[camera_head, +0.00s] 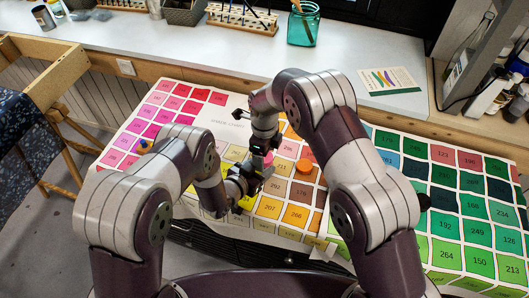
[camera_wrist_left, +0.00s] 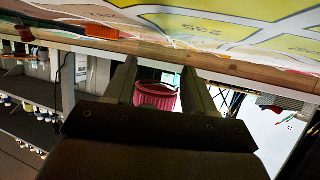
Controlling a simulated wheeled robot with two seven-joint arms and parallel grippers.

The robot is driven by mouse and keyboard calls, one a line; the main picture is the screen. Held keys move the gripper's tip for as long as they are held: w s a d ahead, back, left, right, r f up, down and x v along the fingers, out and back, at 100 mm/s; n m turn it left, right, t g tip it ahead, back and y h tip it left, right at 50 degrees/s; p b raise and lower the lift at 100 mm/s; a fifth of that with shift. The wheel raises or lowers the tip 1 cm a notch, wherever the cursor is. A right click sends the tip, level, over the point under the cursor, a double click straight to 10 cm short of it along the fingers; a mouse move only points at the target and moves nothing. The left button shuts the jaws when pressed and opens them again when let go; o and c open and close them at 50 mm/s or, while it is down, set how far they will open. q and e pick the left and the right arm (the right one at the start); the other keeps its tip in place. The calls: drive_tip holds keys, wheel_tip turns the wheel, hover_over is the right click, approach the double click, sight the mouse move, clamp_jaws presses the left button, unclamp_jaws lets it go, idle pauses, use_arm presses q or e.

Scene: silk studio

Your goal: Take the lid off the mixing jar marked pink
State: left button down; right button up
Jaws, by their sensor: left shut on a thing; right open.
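A pink ribbed lid (camera_wrist_left: 156,95) sits between the two fingers of my left gripper (camera_wrist_left: 158,88) in the left wrist view. In the head view my left gripper (camera_head: 261,168) is shut on it near the middle of the colour chart, and only a small pink patch of the lid (camera_head: 268,158) shows. My right gripper (camera_head: 264,143) is just beyond, very close to the pink patch; it is open, though its fingers are mostly hidden. The body of the pink jar is hidden by the grippers, so I cannot tell whether lid and jar touch.
An orange round lid (camera_head: 303,166) stands just right of the grippers. A yellow object (camera_head: 247,203) is close in front of my left gripper. The numbered colour chart (camera_head: 228,117) covers the table. A teal glass jar (camera_head: 303,25) stands on the back counter.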

wheel_tip(320, 180, up, 5)
drive_tip(key=shift+f, duration=0.2)
drive_tip(key=shift+c, duration=0.2)
wheel_tip(320, 180, up, 3)
drive_tip(key=m, duration=0.2)
drive_tip(key=shift+f+m, duration=0.15)
drive_tip(key=shift+m, duration=0.55)
wheel_tip(320, 180, down, 8)
drive_tip(key=shift+r, duration=0.25)
drive_tip(key=c, duration=1.1)
drive_tip(key=n, duration=0.3)
drive_tip(key=o, duration=1.1)
drive_tip(key=shift+o, duration=0.2)
